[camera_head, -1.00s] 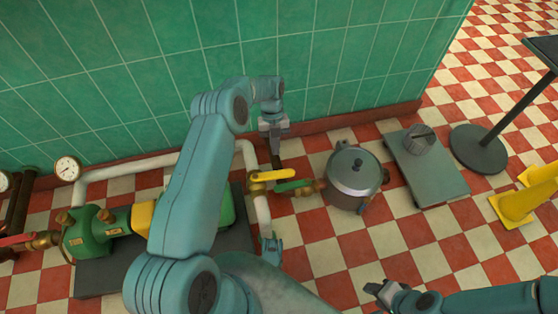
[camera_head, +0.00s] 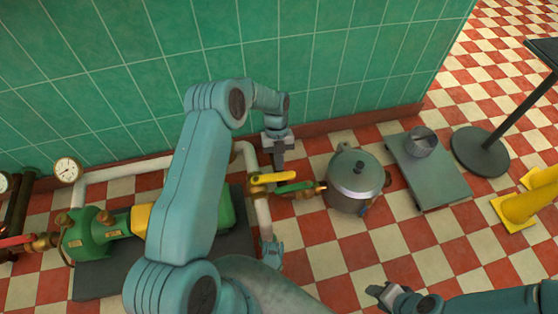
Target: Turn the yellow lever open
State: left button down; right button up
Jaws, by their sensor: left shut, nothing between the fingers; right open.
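The yellow lever (camera_head: 273,178) sits on the white pipe, lying roughly left to right in the picture. A green lever (camera_head: 294,187) is just to its right, on a brass fitting that points toward the grey pot. My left gripper (camera_head: 279,164) is shut and empty, pointing down just above and behind the yellow lever; I cannot tell whether it touches. My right gripper (camera_head: 376,292) is open and empty low in the picture, well away from the lever.
A grey lidded pot (camera_head: 352,182) stands right of the levers. A grey platform (camera_head: 436,178) bears a metal cup (camera_head: 420,142). A green pump (camera_head: 95,236), a gauge (camera_head: 67,170) and a red lever (camera_head: 14,240) are at left. The tiled wall is behind.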

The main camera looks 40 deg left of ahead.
pick_arm(q)
jog(key=shift+s+d, duration=0.3)
jog(key=shift+d, duration=0.35)
pick_arm(e)
jog(key=shift+s+r, duration=0.1)
pick_arm(q)
jog(key=shift+s+d+r+p, duration=0.1)
jog(key=shift+s+d+p, duration=0.35)
jog(key=shift+s+d, duration=0.45)
jog(key=s+d+m+p, duration=0.2)
jog(key=s+m+p, duration=0.1)
jog(key=s, duration=0.5)
jog(key=shift+s+d+g+y, duration=0.15)
jog(key=shift+s+g+y, duration=0.15)
jog(key=shift+y, duration=0.1)
pick_arm(e)
jog(key=shift+s+a+r+g, duration=0.1)
jog(key=shift+s+r, duration=0.1)
jog(key=shift+r, duration=0.4)
jog(key=shift+s+a+r+g, duration=0.15)
jog(key=shift+s+r, duration=0.1)
jog(key=shift+r, duration=0.3)
jog(key=shift+s+a+r+g, duration=0.1)
jog(key=shift+s+r, duration=0.1)
jog(key=shift+r, duration=0.4)
